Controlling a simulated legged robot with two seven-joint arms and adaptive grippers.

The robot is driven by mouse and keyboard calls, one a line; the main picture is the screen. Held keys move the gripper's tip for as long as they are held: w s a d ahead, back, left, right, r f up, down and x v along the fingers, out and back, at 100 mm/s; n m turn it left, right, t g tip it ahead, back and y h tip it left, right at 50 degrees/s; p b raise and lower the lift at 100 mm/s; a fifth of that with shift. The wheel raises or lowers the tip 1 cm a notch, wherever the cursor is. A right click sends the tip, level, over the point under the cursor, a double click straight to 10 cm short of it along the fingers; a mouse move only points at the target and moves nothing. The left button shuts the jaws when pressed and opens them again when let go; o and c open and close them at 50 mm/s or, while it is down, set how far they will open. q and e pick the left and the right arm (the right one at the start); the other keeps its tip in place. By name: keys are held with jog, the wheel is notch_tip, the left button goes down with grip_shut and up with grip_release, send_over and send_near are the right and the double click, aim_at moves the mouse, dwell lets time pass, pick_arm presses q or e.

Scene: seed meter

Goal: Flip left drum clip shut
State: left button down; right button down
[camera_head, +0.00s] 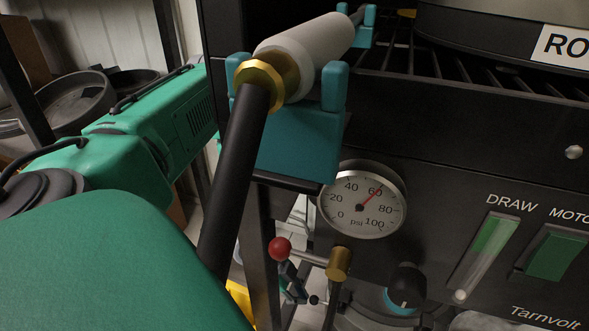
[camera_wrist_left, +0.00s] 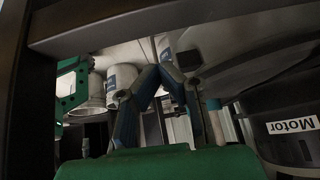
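I cannot make out the left drum clip with certainty in either view. The lower edge of a large dark round body (camera_head: 480,25), perhaps the drum, shows at the top right of the head view. My left gripper (camera_wrist_left: 157,69) shows in the wrist view, its two bluish fingers leaning together at the tips, with nothing visible held between them. In the head view my green left arm comes in from the left and passes behind a dark post, and the gripper is mostly hidden or too small to read. My right gripper is not seen.
A white roller (camera_head: 305,52) with a brass collar (camera_head: 262,78) lies in a teal cradle (camera_head: 302,140). A gauge (camera_head: 362,201), a red-knobbed lever (camera_head: 280,249) and a control panel are below and right. A dark beam (camera_wrist_left: 120,22) crosses the wrist view.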

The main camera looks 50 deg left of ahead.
pick_arm(q)
jog(key=shift+v, duration=1.15)
jog(key=shift+s+a+f, duration=0.15)
jog(key=shift+w+a+r+n+y+p, duration=0.2)
jog(key=shift+w+a+n+y+p, duration=0.15)
jog(key=shift+n, duration=0.45)
jog(key=w+a+n+y+p, duration=0.1)
jog(key=n, duration=0.2)
jog(key=w+a+r+n+p, duration=0.1)
jog(key=n, duration=0.3)
jog(key=w+a+r+n+y+p, duration=0.1)
jog(key=n, duration=0.3)
jog(key=shift+w+a+t+y, duration=0.1)
jog(key=shift+w+t+y, duration=0.2)
jog(key=shift+w+y, duration=0.05)
notch_tip(320, 180, up, 5)
jog(key=a+n+g+y+p, duration=0.3)
jog(key=n+p, duration=0.2)
jog(key=n, duration=1.8)
jog(key=s+d+r+n+g+h+p, duration=0.1)
jog(key=d+r+n+g+h+p, duration=0.2)
jog(key=n, duration=1.6)
jog(key=d+r+p, duration=0.1)
jog(key=d+r, duration=0.2)
jog(key=d, duration=0.1)
jog(key=shift+s+r, duration=0.15)
jog(key=shift+s, duration=0.05)
